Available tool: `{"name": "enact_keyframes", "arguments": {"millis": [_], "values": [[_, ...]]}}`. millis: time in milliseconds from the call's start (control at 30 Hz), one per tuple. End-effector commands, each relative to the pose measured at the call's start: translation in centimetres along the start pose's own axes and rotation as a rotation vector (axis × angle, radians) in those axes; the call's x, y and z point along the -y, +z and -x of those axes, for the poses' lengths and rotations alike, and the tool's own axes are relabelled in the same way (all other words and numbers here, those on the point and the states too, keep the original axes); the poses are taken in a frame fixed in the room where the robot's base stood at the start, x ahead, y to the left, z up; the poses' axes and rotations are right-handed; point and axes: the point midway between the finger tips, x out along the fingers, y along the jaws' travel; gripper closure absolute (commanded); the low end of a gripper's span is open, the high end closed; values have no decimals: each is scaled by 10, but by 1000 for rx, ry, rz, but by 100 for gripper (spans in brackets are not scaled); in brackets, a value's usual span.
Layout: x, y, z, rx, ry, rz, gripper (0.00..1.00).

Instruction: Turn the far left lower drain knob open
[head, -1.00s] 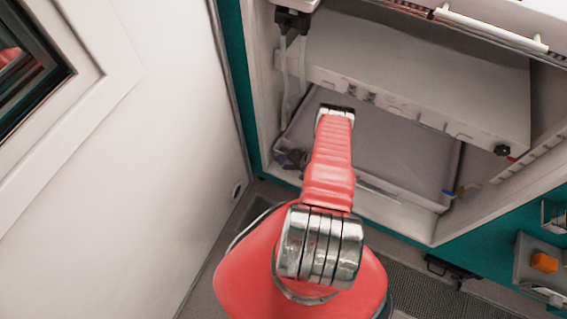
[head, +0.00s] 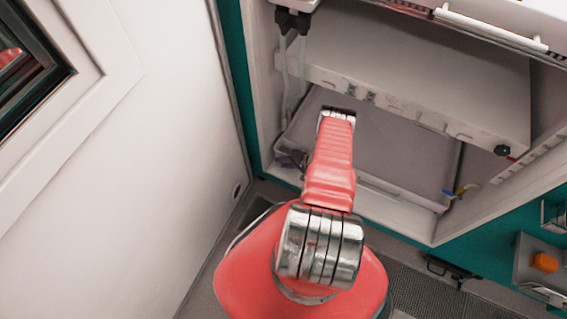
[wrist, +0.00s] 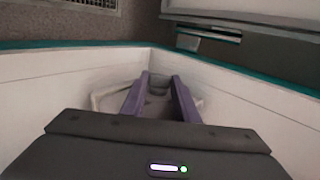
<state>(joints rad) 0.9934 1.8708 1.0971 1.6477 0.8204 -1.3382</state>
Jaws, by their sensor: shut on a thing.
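My gripper's purple fingers (wrist: 158,100) point into a corner of the white chamber in the wrist view. They are shut on a small grey part (wrist: 158,86), which appears to be the drain knob; its shape is mostly hidden between the fingers, and its angle cannot be read. In the head view my gripper shows only as a small dark shape (head: 296,158) left of my red arm, at the left end of the lower tray (head: 400,207). The knob cannot be made out there.
A shelf (head: 410,75) hangs above the tray, with a black knob (head: 502,150) at its right end. A blue and yellow fitting (head: 460,190) is at the tray's right. Tubes (head: 301,65) hang at the left. A white door (head: 130,150) stands open at left.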

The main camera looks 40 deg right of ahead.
Motion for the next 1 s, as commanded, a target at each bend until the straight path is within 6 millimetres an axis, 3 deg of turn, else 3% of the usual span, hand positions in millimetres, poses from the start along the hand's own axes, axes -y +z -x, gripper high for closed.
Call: {"name": "enact_keyframes", "arguments": {"millis": [500,900,933,1000], "values": [[-9,0,-1,-5,-196,-4,95],[-10,0,0,-5,-215,-4,95],[-10,0,0,-5,-215,-4,71],[-10,0,0,-5,-215,-4,66]]}}
